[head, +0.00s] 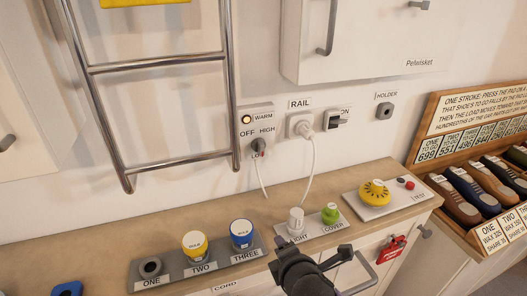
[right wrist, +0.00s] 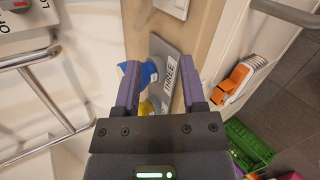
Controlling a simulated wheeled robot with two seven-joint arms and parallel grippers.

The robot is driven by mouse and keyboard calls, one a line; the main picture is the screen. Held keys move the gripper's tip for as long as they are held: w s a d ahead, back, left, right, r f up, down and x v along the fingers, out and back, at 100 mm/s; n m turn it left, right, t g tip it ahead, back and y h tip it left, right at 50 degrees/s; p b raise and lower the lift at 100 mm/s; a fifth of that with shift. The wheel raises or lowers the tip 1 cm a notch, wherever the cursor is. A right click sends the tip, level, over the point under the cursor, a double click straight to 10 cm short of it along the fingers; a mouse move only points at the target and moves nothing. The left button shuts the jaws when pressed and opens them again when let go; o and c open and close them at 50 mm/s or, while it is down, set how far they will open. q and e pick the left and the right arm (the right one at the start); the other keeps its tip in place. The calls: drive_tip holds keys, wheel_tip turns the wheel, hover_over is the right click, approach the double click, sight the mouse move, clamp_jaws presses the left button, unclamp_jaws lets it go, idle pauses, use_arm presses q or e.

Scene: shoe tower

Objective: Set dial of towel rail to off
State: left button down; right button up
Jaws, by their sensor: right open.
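The towel rail (head: 158,69) is a chrome ladder on the wall at the left of the head view. To its right is a wall plate (head: 247,119) with a lit lamp marked WARM and the labels OFF, HIGH and LOW. Its small dial (head: 258,146) sits among these labels; I cannot tell its exact setting. The plate also shows at the top left of the right wrist view, with a red mark on the dial (right wrist: 20,5). My right gripper (head: 283,256) is open and empty in front of the counter, below and apart from the dial. My left gripper is out of view.
The counter holds a tray (head: 170,281) with yellow and blue capped items, a plate with LIGHT and COVER knobs (head: 310,228), and a yellow knob (head: 375,192). A white plug (head: 302,127) and cord hang right of the dial. A cabinet (head: 360,40) juts out above.

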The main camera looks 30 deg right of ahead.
drive_tip(key=w+d+r+n+t, duration=0.4)
drive_tip(key=w+r+n, duration=0.25)
drive_tip(key=n, duration=0.25)
drive_tip(key=n+t, duration=0.3)
drive_tip(key=n, duration=0.4)
approach(262, 148)
drive_tip(key=b+x, duration=0.2)
drive_tip(key=x, duration=0.6)
drive_tip(key=shift+w, duration=0.15)
drive_tip(key=shift+w+d, duration=0.15)
drive_tip(key=shift+w, duration=0.25)
clamp_jaws()
